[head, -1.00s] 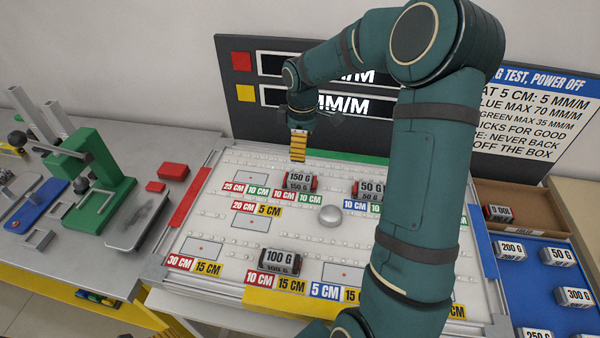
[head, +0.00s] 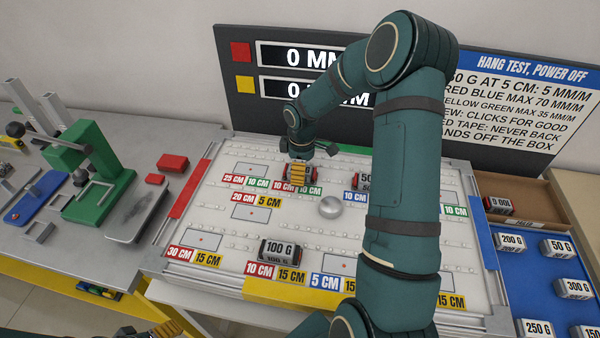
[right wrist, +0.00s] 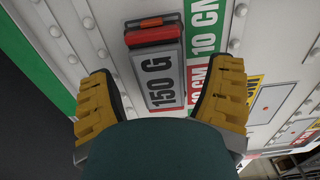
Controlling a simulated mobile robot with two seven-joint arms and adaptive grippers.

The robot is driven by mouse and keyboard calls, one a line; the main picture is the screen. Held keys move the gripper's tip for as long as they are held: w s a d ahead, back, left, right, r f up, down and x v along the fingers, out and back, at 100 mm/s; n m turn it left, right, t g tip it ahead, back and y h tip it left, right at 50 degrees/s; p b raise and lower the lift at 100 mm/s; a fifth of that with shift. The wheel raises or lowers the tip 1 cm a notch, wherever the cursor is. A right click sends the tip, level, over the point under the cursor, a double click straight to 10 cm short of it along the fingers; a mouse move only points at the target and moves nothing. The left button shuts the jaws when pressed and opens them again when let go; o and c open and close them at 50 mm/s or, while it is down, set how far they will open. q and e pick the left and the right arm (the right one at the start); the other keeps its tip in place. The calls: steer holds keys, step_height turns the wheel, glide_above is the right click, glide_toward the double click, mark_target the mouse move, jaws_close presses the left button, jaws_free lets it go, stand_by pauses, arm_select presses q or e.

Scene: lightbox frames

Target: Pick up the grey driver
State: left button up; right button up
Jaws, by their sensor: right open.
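My right gripper (head: 300,173) is low over a grey block with red ends marked 150 G, and hides much of it in the head view. In the right wrist view the block (right wrist: 158,75) lies between the two open yellow fingers (right wrist: 160,108), with space on both sides. I cannot make out anything that is clearly a grey driver; these grey blocks carry weight labels. Part of my left gripper (head: 127,332) shows at the bottom left edge, mostly cut off.
Other blocks stand on the white board (head: 235,262): 100 G (head: 282,250) and 50 G (head: 362,181), partly behind my arm. A silver dome (head: 331,207) sits mid-board. A blue tray (head: 540,285) of blocks is right; a green press (head: 100,165) is left.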

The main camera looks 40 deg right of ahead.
steer(key=shift+f, duration=0.75)
